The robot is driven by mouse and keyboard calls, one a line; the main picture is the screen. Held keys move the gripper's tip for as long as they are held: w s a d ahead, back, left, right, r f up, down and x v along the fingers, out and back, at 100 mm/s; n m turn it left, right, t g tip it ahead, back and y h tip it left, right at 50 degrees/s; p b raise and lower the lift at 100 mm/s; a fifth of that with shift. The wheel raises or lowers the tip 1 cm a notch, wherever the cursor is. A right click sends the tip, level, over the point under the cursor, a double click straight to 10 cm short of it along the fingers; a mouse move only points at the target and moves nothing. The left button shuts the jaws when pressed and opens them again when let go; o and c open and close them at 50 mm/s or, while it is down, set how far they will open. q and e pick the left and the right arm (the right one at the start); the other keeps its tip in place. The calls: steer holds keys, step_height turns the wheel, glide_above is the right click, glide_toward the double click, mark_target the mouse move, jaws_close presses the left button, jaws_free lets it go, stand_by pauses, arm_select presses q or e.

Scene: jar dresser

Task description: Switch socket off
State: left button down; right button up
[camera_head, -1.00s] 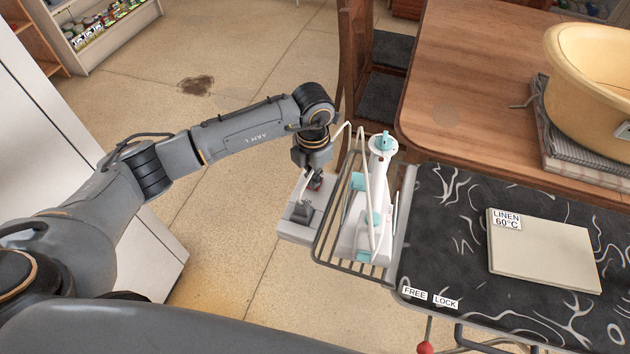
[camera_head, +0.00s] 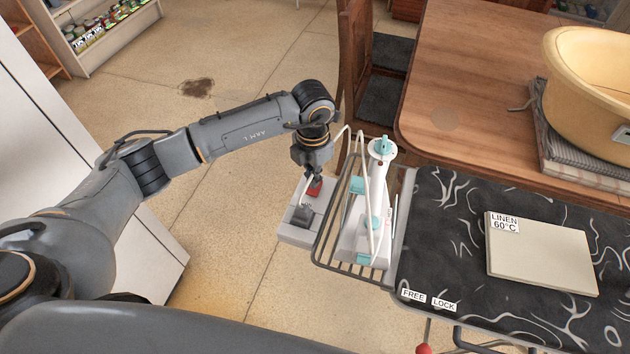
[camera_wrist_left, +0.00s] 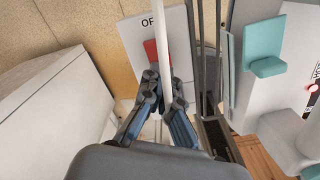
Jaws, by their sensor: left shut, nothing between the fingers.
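The socket (camera_head: 292,234) is a pale grey box with a red switch (camera_head: 315,188), beside the wire rack of the ironing board. In the left wrist view the red switch (camera_wrist_left: 151,50) sits on the white socket face (camera_wrist_left: 176,22), below a partly hidden label starting "OF". My left gripper (camera_head: 312,177) is shut and empty, just above the red switch. In the wrist view its fingertips (camera_wrist_left: 163,80) lie close to the switch; I cannot tell whether they touch it. A white cord crosses in front of the switch and fingers. My right gripper is not in view.
A white iron with teal parts (camera_head: 377,205) stands on the wire rack (camera_head: 335,225) right of the socket. A wooden table (camera_head: 470,70) stands behind. Floor left of the socket is clear.

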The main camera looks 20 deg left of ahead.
mark_target(313, 191)
arm_select(q)
steer(key=shift+r+p, duration=1.1)
steer(key=shift+r, duration=1.15)
steer(key=shift+s+f, duration=0.1)
